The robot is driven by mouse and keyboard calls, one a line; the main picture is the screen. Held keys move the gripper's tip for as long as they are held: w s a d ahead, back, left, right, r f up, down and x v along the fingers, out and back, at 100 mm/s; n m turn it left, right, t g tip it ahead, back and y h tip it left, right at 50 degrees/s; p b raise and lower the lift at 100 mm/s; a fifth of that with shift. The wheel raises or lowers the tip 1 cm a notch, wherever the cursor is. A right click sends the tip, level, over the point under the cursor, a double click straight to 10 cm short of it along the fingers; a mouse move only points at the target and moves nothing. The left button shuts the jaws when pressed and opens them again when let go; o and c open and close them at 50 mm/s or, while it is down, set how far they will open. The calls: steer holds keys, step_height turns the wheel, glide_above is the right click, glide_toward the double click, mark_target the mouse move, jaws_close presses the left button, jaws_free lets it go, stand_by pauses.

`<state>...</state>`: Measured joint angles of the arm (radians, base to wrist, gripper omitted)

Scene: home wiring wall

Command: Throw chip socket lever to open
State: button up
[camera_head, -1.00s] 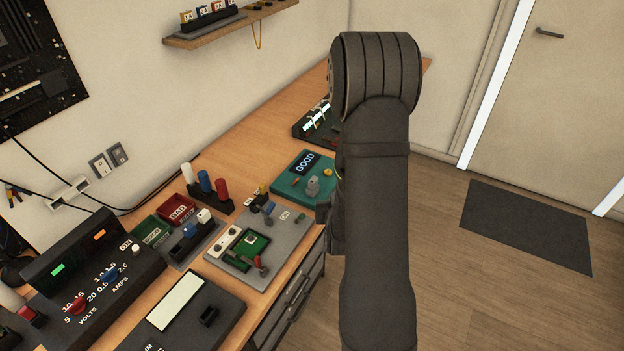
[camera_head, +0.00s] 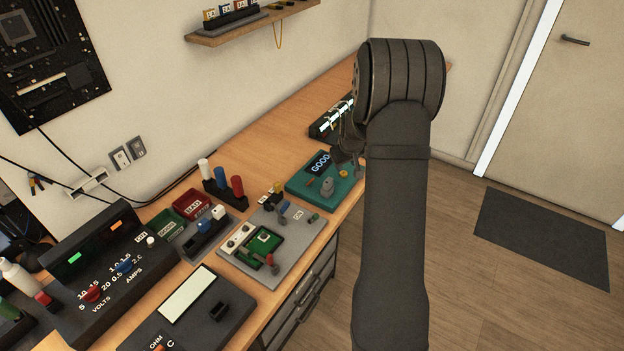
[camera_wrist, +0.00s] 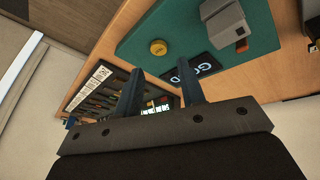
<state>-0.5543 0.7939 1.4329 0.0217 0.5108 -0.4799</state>
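A green circuit board (camera_head: 254,262) with a pale square chip or socket (camera_head: 264,237) lies on a grey plate (camera_head: 297,232). My gripper (camera_head: 347,150) is past this plate, by the teal board marked GOOD, partly hidden by my arm. In the wrist view my gripper (camera_wrist: 160,68) has its two fingers apart with nothing between them.
The teal board (camera_head: 298,187) carries a grey block (camera_head: 327,187) and a yellow button (camera_head: 344,174). A blue-handled lever (camera_head: 283,208) stands on the grey plate. A power supply (camera_head: 120,270) and a meter (camera_head: 175,325) are nearer.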

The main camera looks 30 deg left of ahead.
steer(key=s+a+r+n+g+h, duration=0.1)
steer(key=s+a+r+n+g, duration=0.1)
steer(key=s+a+r+n, duration=0.3)
step_height(320, 180, up, 6)
steer(key=n+g+h, duration=0.1)
steer(key=g+h, duration=0.1)
glide_above(310, 182)
steer(key=w, duration=0.1)
step_height(310, 182, down, 18)
steer(key=shift+s+d+r, duration=0.1)
steer(key=shift+r, duration=0.15)
steer(key=shift+c, duration=0.5)
jaws_close()
